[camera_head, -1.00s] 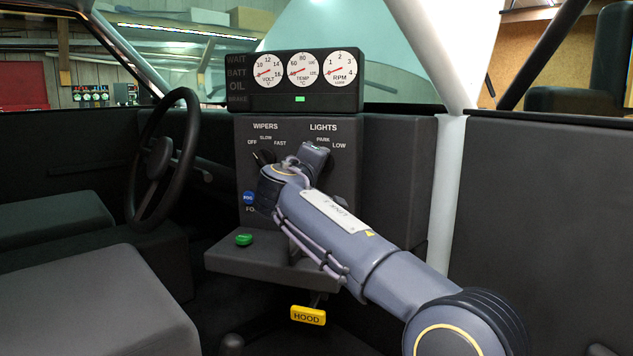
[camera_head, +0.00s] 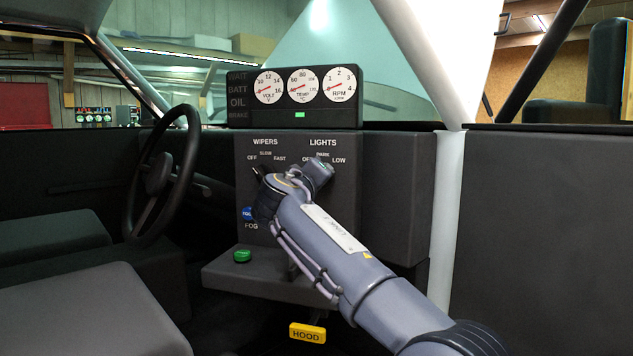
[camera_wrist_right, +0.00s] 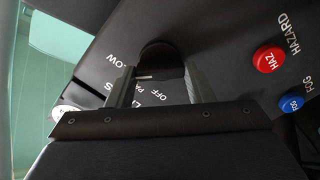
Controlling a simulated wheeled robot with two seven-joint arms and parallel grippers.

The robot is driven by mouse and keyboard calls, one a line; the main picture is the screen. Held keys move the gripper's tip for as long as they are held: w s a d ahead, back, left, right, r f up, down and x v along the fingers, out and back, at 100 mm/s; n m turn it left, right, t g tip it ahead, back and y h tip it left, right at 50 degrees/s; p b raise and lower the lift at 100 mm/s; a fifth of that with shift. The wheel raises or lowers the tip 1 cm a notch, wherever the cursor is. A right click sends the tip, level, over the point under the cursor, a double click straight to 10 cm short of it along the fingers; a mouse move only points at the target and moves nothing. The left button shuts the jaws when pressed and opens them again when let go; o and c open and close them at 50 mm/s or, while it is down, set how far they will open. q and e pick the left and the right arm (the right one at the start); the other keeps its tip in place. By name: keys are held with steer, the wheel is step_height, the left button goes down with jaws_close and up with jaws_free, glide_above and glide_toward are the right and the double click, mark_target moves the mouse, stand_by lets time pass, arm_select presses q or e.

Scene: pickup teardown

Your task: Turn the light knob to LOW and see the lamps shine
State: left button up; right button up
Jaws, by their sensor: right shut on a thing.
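The light knob (camera_wrist_right: 160,58) is black and round, and it shows in the right wrist view between the two fingers of my right gripper (camera_wrist_right: 160,78). The fingers are shut on its sides. A short white mark shows on the knob's near edge; I cannot tell for sure which label it points to. The labels LOW, PARK and OFF lie around it. In the head view my right gripper (camera_head: 319,168) is at the panel under LIGHTS (camera_head: 323,142) and hides the knob. My left gripper is not in view. No lamps are seen shining.
The dark switch panel (camera_head: 345,200) also carries the WIPERS labels and a blue FOG button (camera_head: 248,213). A red HAZ button (camera_wrist_right: 268,60) shows in the wrist view. A green button (camera_head: 242,255) sits on the ledge below. The steering wheel (camera_head: 160,170) stands left, and a yellow HOOD handle (camera_head: 307,333) hangs low.

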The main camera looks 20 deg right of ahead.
steer(key=o, duration=1)
steer(key=shift+c, duration=0.2)
steer(key=b+v, duration=0.1)
steer(key=v, duration=0.7)
steer(key=shift+w, duration=0.1)
